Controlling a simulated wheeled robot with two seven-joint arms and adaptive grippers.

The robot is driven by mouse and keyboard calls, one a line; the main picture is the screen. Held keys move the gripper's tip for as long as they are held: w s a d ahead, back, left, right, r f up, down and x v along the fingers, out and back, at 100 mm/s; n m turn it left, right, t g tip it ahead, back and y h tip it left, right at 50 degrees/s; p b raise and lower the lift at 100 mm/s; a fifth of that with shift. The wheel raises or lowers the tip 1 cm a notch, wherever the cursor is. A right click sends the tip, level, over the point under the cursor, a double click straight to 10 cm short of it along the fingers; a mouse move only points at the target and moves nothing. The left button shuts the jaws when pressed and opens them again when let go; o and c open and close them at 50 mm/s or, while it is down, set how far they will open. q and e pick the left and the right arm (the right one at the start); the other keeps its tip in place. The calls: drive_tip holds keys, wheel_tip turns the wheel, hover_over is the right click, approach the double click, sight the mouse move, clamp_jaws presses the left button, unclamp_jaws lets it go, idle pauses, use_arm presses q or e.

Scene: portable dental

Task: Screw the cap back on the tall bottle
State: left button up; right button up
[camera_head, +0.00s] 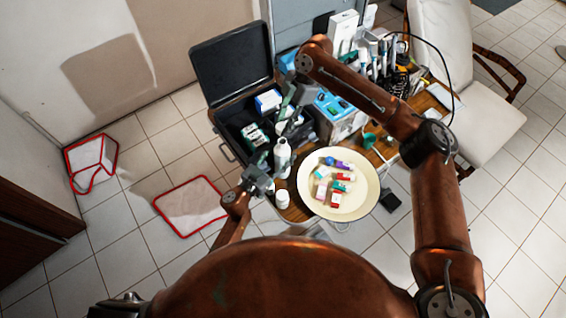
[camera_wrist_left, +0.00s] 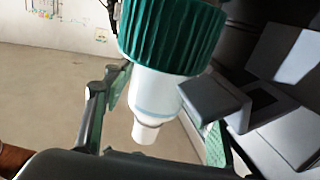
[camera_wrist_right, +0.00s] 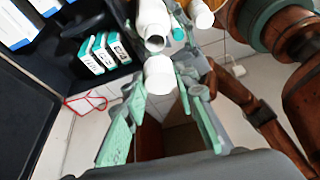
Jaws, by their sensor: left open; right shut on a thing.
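The tall white bottle (camera_head: 282,158) stands at the table's front-left edge. In the right wrist view its dark open mouth (camera_wrist_right: 155,44) faces me. My right gripper (camera_head: 287,104) reaches over from behind the bottle. It is shut on a white cap (camera_wrist_right: 159,76), which appears close to the mouth; the exact gap cannot be told. My left gripper (camera_head: 264,172) is open, low beside the bottle on its left. The left wrist view shows a green ribbed part (camera_wrist_left: 172,36) above a narrower white part (camera_wrist_left: 156,95) by its fingers; I cannot tell what this belongs to.
A short white bottle (camera_head: 282,199) stands just in front. A cream plate (camera_head: 367,190) with several small coloured boxes is to the right. An open black case (camera_head: 232,70) with small boxes lies behind left. Cartons (camera_head: 338,112) and clutter fill the back.

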use_arm(q)
drive_tip(key=shift+c, duration=0.6)
clamp_jaws()
use_arm(e)
hover_over(279, 148)
drive_tip(key=w+d, duration=0.2)
drive_tip(key=shift+s+a+f, duration=0.1)
drive_tip(key=shift+s+f, duration=0.05)
drive_tip(key=shift+f, duration=1.05)
drive_tip(key=shift+s+a+f, duration=0.1)
drive_tip(key=shift+f, duration=1.1)
drive_tip(key=shift+f, duration=0.9)
drive_tip(key=shift+f, duration=0.6)
